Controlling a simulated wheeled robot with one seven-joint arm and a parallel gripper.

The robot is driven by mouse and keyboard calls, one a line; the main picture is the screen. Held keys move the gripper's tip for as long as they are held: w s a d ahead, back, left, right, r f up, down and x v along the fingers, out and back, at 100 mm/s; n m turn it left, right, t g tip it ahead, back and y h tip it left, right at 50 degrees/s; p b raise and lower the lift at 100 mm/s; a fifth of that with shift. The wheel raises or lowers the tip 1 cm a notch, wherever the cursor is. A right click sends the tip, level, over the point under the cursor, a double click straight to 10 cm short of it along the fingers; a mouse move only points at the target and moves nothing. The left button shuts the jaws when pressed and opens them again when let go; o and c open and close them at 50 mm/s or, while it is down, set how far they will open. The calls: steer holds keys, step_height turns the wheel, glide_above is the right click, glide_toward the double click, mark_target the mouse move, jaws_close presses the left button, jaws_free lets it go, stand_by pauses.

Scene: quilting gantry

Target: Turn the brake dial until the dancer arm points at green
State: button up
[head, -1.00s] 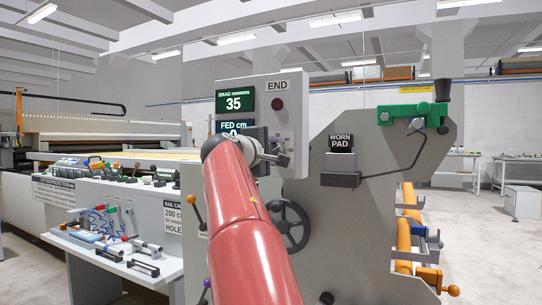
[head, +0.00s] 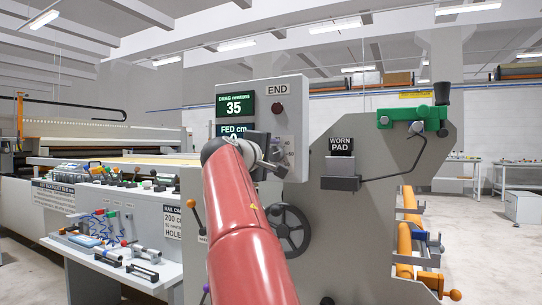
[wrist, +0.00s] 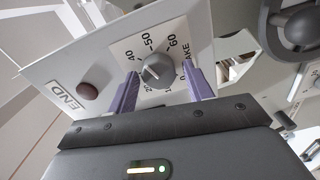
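The brake dial (wrist: 158,70) is a round grey knob on a white numbered plate in the wrist view, its scale running to 60. My gripper (wrist: 160,69) has one purple finger on each side of the knob, with a gap visible on both sides. In the head view my gripper (head: 276,158) is at the grey END panel (head: 262,92), and my red arm covers the dial. A green display reads DRAG 35. A bent dark rod (head: 397,170) runs near a green bracket (head: 412,118); I cannot tell whether it is the dancer arm. No green target mark is clear.
A dark red button (wrist: 87,91) sits beside the dial plate. A dark handwheel (head: 288,230) is below the panel. A WORN PAD block (head: 341,165) is on the machine's side. A bench with tools (head: 125,250) stands at left. Open floor lies at right.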

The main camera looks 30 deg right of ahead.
steer(key=shift+o, duration=0.6)
steer(key=b+v, duration=0.2)
steer(key=v, duration=0.6)
steer(key=shift+b, duration=0.4)
steer(key=s+d+f+m+g+y, duration=0.1)
steer(key=s+f+y, duration=0.2)
steer(key=f, duration=0.5)
steer(key=s+d+f+m+g+y, duration=0.1)
steer(key=s+d+f+y, duration=0.1)
steer(key=s+f+y, duration=0.35)
steer(key=s+a+f+m+g+y, duration=0.1)
steer(key=s+a+f+y, duration=0.1)
steer(key=s+a+f, duration=0.2)
steer(key=s+a+f+m+g+y+p, duration=0.1)
steer(key=s+a+f, duration=0.4)
steer(key=s+f, duration=0.5)
steer(key=s+a+f+m+g+y+p, duration=0.1)
steer(key=s+a+f, duration=0.4)
steer(key=f, duration=1.1)
steer(key=s+m+y, duration=0.1)
steer(key=s, duration=0.1)
steer(key=shift+s+a+f+y, duration=0.2)
steer(key=shift+s+a+y, duration=0.05)
steer(key=shift+s+y, duration=0.15)
